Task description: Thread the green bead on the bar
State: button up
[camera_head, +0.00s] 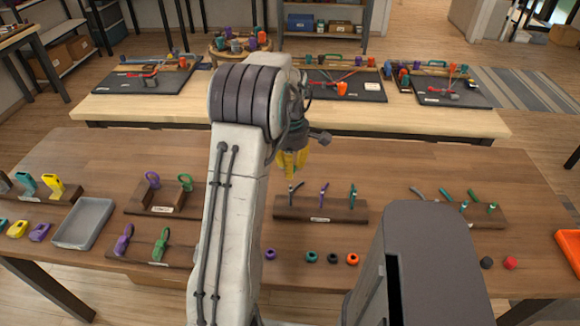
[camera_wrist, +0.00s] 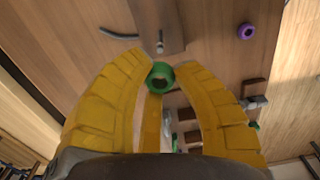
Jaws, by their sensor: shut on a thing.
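My gripper (camera_wrist: 160,76) is shut on the green bead (camera_wrist: 160,68), a ring with a dark hole, held between the yellow fingertips in the wrist view. Just beyond it, the wrist view shows a wooden block (camera_wrist: 150,18) with a short upright bar (camera_wrist: 160,46). The bead looks apart from this bar, though the gap is hard to judge. In the head view my gripper (camera_head: 291,165) is above the left end of the middle wooden stand (camera_head: 320,213). That stand bears a dark bar (camera_head: 295,187), a purple bar (camera_head: 323,193) and a green bar (camera_head: 352,196).
Purple (camera_head: 270,254), teal (camera_head: 311,257), black (camera_head: 333,258) and orange (camera_head: 352,259) beads lie in front of the stand. Another stand (camera_head: 485,218) with bars is at right.

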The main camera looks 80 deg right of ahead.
jog(key=shift+f+b, duration=2.2)
jog(key=shift+f, duration=0.75)
jog(key=shift+o, duration=0.5)
grip_shut()
jog(key=shift+n, duration=1.5)
